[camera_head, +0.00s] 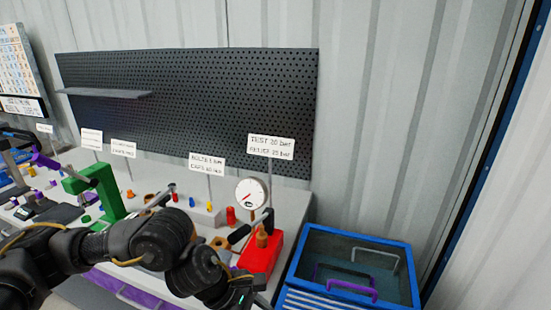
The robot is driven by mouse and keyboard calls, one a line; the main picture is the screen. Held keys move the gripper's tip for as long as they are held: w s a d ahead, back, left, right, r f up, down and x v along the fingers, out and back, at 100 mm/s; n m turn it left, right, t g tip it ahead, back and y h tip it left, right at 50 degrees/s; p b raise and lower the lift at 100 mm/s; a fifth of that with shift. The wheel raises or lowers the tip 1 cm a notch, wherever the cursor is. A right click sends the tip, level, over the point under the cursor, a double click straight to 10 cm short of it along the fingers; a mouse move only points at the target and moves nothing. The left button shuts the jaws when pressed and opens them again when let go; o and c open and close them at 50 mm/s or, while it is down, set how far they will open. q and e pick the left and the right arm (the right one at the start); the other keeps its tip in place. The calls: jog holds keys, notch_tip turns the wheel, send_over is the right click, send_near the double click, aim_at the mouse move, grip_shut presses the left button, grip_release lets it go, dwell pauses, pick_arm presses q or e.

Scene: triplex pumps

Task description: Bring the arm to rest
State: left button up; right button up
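My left arm comes in from the left as thick black links and crosses in front of the bench. Its wrist end with the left gripper (246,291) is at the bottom of the head view, below the red pump block. The fingers are small, dark and partly cut off by the lower edge, so I cannot tell whether they are open or shut. I see nothing clearly held. My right arm and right gripper are not in view.
The pale bench (292,207) carries a green press (103,190), a red test unit (262,256) with a gauge (251,194), and several small parts. A blue bin (398,246) stands right of the bench. A dark pegboard (220,95) with a shelf (105,93) is behind.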

pick_arm(q)
jog(key=s+d+r+n+t+h, duration=0.1)
jog(key=d+r+n+t+h, duration=0.15)
jog(key=d+n, duration=0.4)
jog(key=s+d+r+n+t+h, duration=0.1)
jog(key=d+r+n+t+h, duration=0.2)
jog(key=n, duration=0.6)
jog(key=s+a+f+n+t+y, duration=0.15)
jog(key=a+f+n+y, duration=0.25)
jog(key=a+f+n, duration=0.8)
jog(key=a+f+n+t+y, duration=0.25)
jog(key=a+n+y, duration=0.4)
jog(key=n, duration=1.15)
jog(key=s+a+f+n+g+y, duration=0.1)
jog(key=s+a+f+n+g, duration=0.2)
jog(key=s+a+f+n, duration=0.3)
jog(key=s+a+f+n+g+y, duration=0.1)
jog(key=s+a+f+n+g, duration=0.3)
jog(key=s+a, duration=0.35)
notch_tip(320, 180, down, 24)
jog(key=s+d, duration=0.1)
jog(key=s+a+f+g, duration=0.2)
jog(key=s+f, duration=1.4)
jog(key=s, duration=0.1)
jog(key=shift+a+f, duration=0.25)
jog(key=shift+a, duration=0.15)
